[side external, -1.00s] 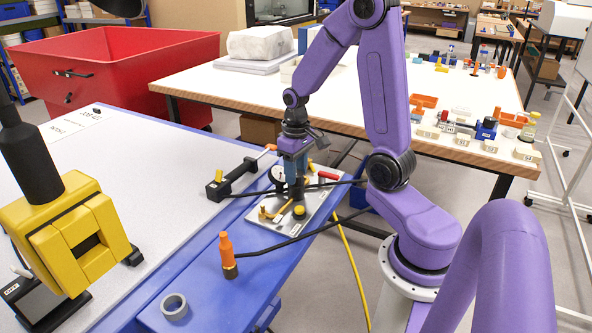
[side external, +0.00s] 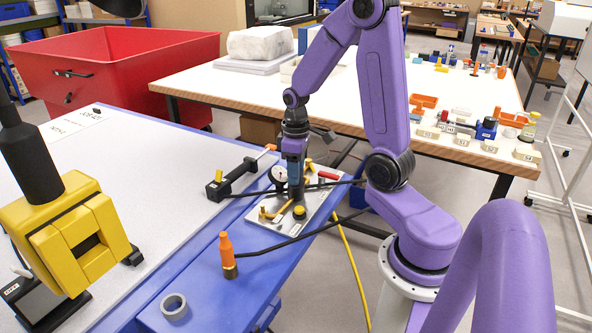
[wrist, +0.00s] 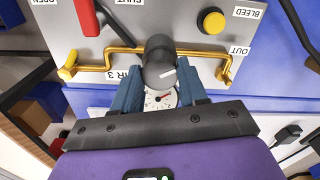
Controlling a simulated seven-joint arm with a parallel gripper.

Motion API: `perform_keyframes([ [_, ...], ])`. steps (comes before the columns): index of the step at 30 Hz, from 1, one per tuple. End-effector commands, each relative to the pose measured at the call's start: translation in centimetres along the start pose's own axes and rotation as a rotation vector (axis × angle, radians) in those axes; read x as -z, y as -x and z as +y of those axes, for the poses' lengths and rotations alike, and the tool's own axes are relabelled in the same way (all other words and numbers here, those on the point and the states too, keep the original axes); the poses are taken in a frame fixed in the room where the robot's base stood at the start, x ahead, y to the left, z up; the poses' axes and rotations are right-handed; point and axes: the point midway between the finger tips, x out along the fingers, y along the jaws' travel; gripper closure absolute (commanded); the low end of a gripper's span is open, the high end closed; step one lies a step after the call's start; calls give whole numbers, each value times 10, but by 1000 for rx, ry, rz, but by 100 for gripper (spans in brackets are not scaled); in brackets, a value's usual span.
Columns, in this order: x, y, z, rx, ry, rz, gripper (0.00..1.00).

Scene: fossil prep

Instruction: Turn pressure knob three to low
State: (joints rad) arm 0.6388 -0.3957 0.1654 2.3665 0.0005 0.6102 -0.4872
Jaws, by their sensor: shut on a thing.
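Pressure knob three is a black round knob (wrist: 158,55) with a white pointer line. In the wrist view its line sits on the lower right of its face. A partly hidden label ending in "R 3" (wrist: 131,74) is beside it on the grey panel (wrist: 140,20). My gripper (wrist: 160,80) is shut on this knob, one blue finger on each side. In the side view my gripper (side external: 295,186) points down at the panel (side external: 325,199) and hides the knob. A white gauge (wrist: 160,100) with a red needle shows between the fingers.
A brass pipe (wrist: 110,53) runs past the knob to a yellow lever (wrist: 67,66). A red handle (wrist: 86,18) and a yellow bleed button (wrist: 212,20) are close by.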

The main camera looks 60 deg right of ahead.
Motion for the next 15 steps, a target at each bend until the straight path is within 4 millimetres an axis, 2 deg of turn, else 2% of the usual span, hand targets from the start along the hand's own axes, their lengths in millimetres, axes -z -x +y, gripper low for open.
perform_keyframes([
  [4, 1, 1, 0, -2, 3, 3, 88],
  [5, 1, 1, 0, -2, 3, 3, 51],
  [6, 1, 1, 0, -2, 2, 3, 47],
  [15, 1, 1, 0, -1, 1, 2, 47],
])
